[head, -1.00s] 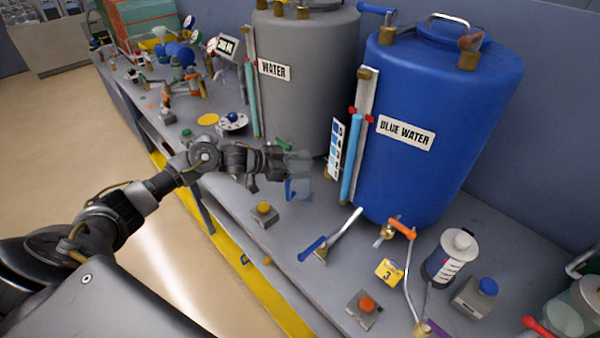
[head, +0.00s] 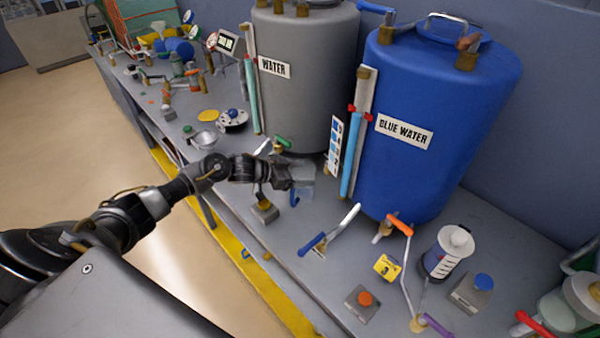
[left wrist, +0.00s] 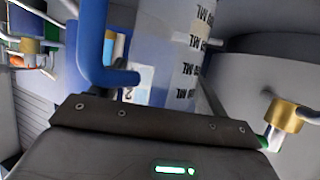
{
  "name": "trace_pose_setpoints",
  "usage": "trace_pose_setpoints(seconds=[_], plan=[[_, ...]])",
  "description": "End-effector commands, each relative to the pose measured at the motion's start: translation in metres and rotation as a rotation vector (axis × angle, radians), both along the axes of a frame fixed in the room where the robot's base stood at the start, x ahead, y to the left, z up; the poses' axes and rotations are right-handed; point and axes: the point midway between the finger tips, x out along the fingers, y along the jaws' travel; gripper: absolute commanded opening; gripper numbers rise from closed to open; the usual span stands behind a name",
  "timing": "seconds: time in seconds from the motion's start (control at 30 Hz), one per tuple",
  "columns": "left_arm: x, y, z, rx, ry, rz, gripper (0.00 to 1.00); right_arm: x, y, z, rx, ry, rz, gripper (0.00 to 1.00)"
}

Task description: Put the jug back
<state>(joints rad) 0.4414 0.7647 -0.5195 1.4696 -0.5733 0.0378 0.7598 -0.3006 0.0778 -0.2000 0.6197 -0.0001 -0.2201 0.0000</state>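The jug (head: 304,180) is clear with a blue handle and shows in front of the grey water tank, left of the blue tank. My left gripper (head: 290,180) is shut on it, at its handle side; the arm hides part of it. In the left wrist view the jug (left wrist: 188,55) fills the upper middle, with dark ML marks and its blue handle close to the gripper body. The fingertips are hidden there. I cannot tell whether the jug's base touches the bench. My right gripper is not in view.
The grey water tank (head: 310,100) and blue water tank (head: 430,160) stand behind.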

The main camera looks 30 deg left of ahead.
Motion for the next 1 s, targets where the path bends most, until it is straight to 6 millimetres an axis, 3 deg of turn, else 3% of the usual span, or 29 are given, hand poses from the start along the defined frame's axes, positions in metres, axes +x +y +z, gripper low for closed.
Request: trace_pose_setpoints(seconds=[0.13,0.47,1.0], plan=[[0.0,0.0,0.0,0.001,0.001,0.0,0.93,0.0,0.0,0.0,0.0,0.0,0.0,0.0],[-0.001,0.001,0.004,0.001,0.001,0.0,0.93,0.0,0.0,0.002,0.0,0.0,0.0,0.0],[-0.07,0.062,0.039,0.003,0.003,0.0,0.93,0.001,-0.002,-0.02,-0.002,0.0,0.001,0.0]])
